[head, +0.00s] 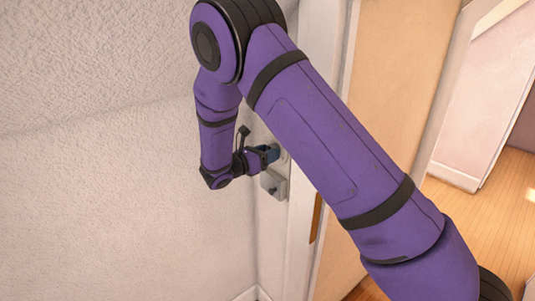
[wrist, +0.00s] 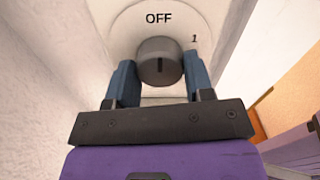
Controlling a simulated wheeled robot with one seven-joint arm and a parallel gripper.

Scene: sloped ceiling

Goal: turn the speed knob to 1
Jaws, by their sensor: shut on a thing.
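The speed knob (wrist: 160,50) is a grey round knob on a pale round dial plate (wrist: 128,22) in the wrist view. The dial shows "OFF" at the top and a "1" to the upper right. A dark mark on the knob's face stands upright, in line with "OFF". My gripper (wrist: 160,66) is shut on the knob, with one blue finger at each side. In the head view my gripper (head: 267,154) is at the wall by the door frame, and its fingers hide the knob there.
A small light-grey box (head: 273,185) with a dark round part sits on the wall just below my gripper. A white door frame (head: 309,200) and a tan door panel (head: 385,90) stand to the right. Textured wall (head: 90,160) fills the left. Wooden floor (head: 490,215) shows at the right.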

